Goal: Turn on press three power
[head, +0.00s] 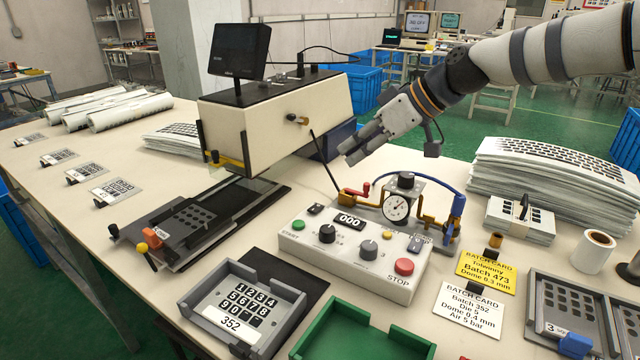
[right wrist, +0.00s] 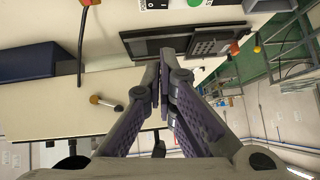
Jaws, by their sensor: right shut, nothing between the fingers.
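The cream press (head: 262,115) stands at the table's middle with a dark screen (head: 240,50) on top, which looks unlit. A small tan-and-black knob (head: 297,119) sticks out of its side; it also shows in the right wrist view (right wrist: 104,102). The white control box (head: 350,260) in front carries a small black switch (head: 315,209), a counter reading 000, two dark dials and a red STOP button (head: 403,267). My right gripper (head: 346,154) is shut and empty, in the air right of the press and behind the control box. My left gripper is not in view.
A gauge (head: 397,207) with red and blue levers stands behind the control box. A thin black rod (head: 325,163) rises near my right fingertips. Stacked sheets (head: 555,165) lie at right. Batch cards, a grey keypad tray (head: 205,333) and a green tray (head: 330,350) lie in front.

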